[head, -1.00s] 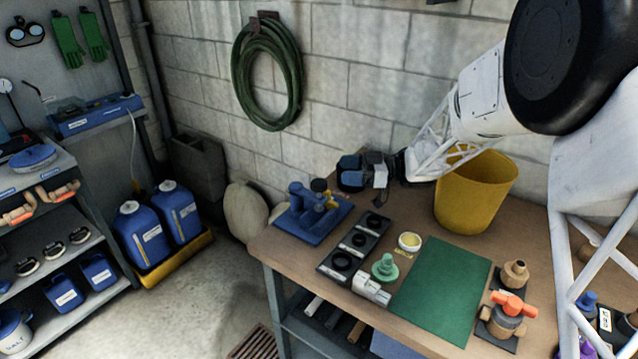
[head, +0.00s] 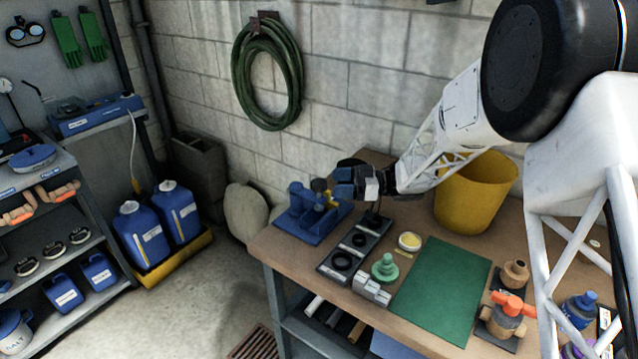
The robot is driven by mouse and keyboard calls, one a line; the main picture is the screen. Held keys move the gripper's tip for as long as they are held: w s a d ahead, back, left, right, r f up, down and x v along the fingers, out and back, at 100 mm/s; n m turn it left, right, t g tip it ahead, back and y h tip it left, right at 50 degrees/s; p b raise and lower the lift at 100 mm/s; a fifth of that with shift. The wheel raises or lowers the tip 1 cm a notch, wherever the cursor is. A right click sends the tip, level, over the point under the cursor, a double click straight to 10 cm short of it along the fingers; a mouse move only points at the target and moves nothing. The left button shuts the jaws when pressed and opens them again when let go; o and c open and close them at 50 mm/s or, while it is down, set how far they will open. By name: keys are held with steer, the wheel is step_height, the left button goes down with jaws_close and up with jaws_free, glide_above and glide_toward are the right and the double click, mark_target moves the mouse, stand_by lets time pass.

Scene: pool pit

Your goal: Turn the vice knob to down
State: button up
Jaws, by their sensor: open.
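The blue vice (head: 300,211) sits on its blue base plate at the far left corner of the workbench. A small dark, yellowish knob (head: 320,185) shows at the top of the vice, on its right side. Its exact turn position is too small to tell. My gripper (head: 342,182) is open, with blue finger pads, and comes in from the right. It is just right of the knob and very close to it. Whether they touch cannot be told from this angle.
A black tray with rings (head: 343,262), a green knobbed piece (head: 385,267) and a green mat (head: 440,290) lie on the wooden bench (head: 275,243). A yellow bucket (head: 477,195) stands behind my forearm. An orange-handled valve (head: 507,315) is at the right.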

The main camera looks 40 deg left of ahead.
mark_target(319, 181)
steer(key=shift+x, duration=3)
steer(key=c, duration=0.9)
steer(key=shift+o, duration=0.2)
steer(key=shift+m+t+y, duration=0.3)
steer(key=shift+m+t, duration=0.1)
steer(key=shift+t, duration=0.2)
steer(key=m+t+y, duration=0.1)
steer(key=m+t, duration=0.1)
steer(key=t, duration=0.1)
steer(key=shift+s+m+t+y, duration=0.1)
steer(key=shift+m+t+y, duration=0.2)
steer(key=shift+y, duration=0.1)
steer(key=m+t, duration=0.2)
steer(key=t, duration=0.1)
steer(key=m+t, duration=0.2)
steer(key=t, duration=0.1)
steer(key=shift+y, duration=0.4)
steer(key=shift+r+m+t+h, duration=0.1)
steer(key=shift+m+t+h, duration=0.3)
steer(key=shift+m+t, duration=1.05)
steer(key=shift+r+m+t+h, duration=0.1)
steer(key=shift+m+t+h, duration=0.5)
steer(key=shift+t, duration=1.45)
steer(key=shift+m, duration=0.25)
